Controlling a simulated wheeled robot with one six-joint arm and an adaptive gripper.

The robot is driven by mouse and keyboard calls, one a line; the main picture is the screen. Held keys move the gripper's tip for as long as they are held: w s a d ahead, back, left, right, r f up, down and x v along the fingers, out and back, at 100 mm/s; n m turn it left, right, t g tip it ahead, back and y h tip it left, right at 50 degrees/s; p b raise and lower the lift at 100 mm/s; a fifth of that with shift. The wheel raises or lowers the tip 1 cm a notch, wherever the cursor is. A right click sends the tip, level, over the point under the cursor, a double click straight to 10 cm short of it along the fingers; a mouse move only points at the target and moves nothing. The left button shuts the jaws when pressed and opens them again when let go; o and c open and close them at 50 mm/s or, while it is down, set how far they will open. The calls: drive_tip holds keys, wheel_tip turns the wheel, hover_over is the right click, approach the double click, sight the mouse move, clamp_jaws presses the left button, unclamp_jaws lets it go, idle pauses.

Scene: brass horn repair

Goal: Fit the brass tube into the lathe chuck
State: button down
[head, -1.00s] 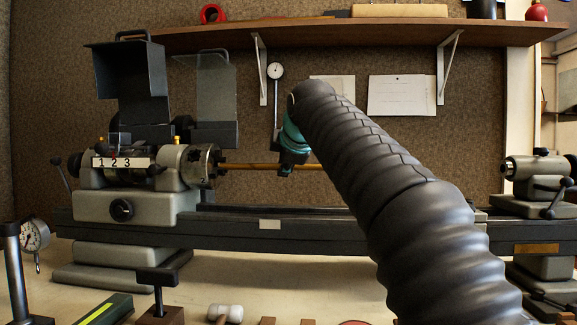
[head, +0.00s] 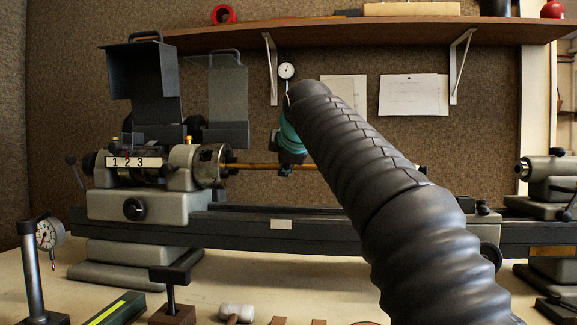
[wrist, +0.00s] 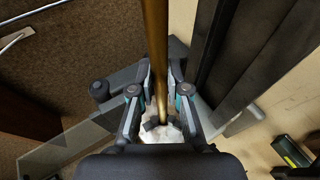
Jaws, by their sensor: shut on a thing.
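The brass tube (head: 257,166) lies level in the head view, its left end at the front of the lathe chuck (head: 212,165). Whether that end is inside the chuck's opening or just before it, I cannot tell. My gripper (head: 288,168) is shut around the tube, a short way right of the chuck, partly hidden by my own arm. In the wrist view the tube (wrist: 156,40) runs between the two fingers of my gripper (wrist: 161,88) towards a pale, blurred part at the bottom. The tube's right part is mostly hidden behind my arm.
The headstock (head: 145,203) stands left with a raised dark guard (head: 140,75); a clear guard (head: 228,98) is beside it. The tailstock (head: 545,180) is far right. The lathe bed (head: 320,222) runs below the tube. A dial gauge (head: 48,233) and mallet (head: 236,311) are in front.

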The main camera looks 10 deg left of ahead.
drive_tip(key=shift+a, duration=2.15)
drive_tip(key=c, duration=1.1)
unclamp_jaws()
approach(267, 165)
drive_tip(key=v, duration=0.2)
drive_tip(key=shift+s, duration=0.35)
